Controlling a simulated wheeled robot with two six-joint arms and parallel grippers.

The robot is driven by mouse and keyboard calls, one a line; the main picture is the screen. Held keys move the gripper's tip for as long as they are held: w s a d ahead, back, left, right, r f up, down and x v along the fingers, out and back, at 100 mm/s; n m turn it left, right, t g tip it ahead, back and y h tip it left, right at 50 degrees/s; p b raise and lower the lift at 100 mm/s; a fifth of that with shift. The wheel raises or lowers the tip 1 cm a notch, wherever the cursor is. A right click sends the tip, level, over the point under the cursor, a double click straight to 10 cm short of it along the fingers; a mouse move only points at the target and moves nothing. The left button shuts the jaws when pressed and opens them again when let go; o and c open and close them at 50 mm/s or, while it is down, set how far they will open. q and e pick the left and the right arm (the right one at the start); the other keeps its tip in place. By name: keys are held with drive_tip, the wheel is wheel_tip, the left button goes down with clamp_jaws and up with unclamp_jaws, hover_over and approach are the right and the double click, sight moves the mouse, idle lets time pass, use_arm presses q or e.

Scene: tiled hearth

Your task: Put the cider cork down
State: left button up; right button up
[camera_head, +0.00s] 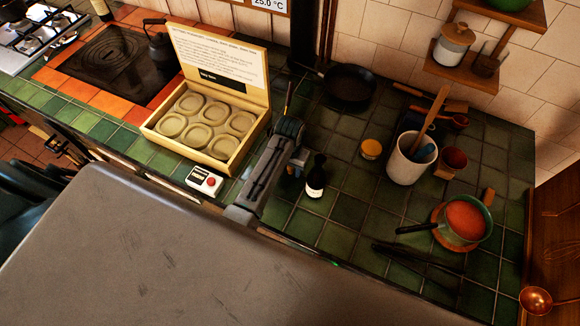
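My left gripper (290,132) is over the green tiled counter, just right of the open yellow box. I see it from above and behind, and its fingertips are too small and dark to tell whether they are open or shut. I cannot make out the cider cork; if it is at the fingers, it is hidden or too small to see. A dark bottle (316,178) with a pale label stands upright just right of the gripper. My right gripper is out of view.
The yellow box (237,152) has several oval hollows. A red-button device (204,181) lies in front of it. To the right are a yellow-topped jar (371,149), a utensil crock (408,165), a green pot (470,235) and dark tongs (415,260). Bare tiles (350,210) lie between.

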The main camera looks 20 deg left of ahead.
use_arm(q)
drive_tip(key=shift+r, duration=0.1)
wheel_tip(320, 180, up, 10)
drive_tip(key=b, duration=0.3)
drive_tip(key=shift+b, duration=0.3)
wheel_tip(320, 180, up, 2)
drive_tip(key=shift+r+p, duration=0.1)
drive_tip(key=shift+p, duration=0.5)
